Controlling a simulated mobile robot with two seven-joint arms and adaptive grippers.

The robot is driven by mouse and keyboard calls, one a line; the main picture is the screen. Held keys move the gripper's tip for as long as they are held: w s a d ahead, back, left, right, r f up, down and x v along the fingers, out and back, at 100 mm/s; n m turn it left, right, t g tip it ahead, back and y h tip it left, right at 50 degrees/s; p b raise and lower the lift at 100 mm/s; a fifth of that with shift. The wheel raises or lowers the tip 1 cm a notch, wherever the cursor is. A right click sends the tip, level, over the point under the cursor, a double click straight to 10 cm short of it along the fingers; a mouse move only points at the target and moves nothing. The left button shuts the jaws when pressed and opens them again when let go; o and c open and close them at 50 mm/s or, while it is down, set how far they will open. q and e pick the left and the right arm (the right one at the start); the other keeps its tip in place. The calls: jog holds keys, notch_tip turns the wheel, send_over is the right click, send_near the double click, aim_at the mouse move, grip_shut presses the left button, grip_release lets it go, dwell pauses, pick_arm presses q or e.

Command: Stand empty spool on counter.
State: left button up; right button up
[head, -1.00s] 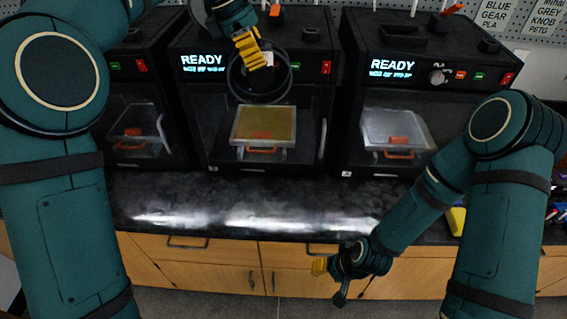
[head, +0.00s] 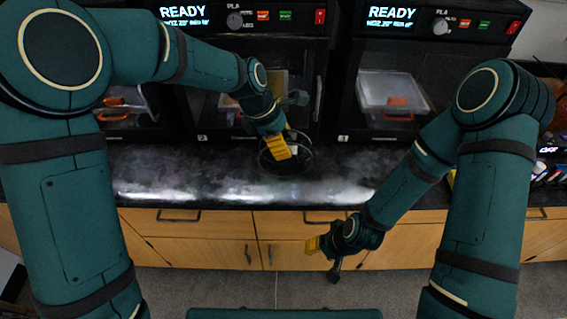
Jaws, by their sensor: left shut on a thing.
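The empty spool (head: 304,163) is a dark ring-shaped reel at the middle of the head view. It is low over or on the black counter (head: 210,180), in front of the middle printer. I cannot tell whether it touches the counter. My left gripper (head: 278,149), with yellow fingers, is shut on the spool and hides part of it. My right gripper (head: 313,245), also yellow-fingered, hangs in front of the wooden drawers, below the counter edge and away from the spool. Its jaw opening is not clear.
The middle printer (head: 318,90) and the right printer (head: 345,100) stand along the back of the counter. Coloured items (head: 548,172) lie at the far right. The counter is clear left and right of the spool. Wooden drawers (head: 200,250) are below.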

pick_arm(q)
jog(key=shift+f+b, duration=0.65)
jog(key=shift+f, duration=2.15)
jog(key=shift+f, duration=0.2)
jog(key=o, duration=1.2)
jog(key=p+v, duration=0.3)
jog(key=v, duration=0.9)
jog(key=shift+r, duration=0.25)
jog(key=shift+f, duration=0.1)
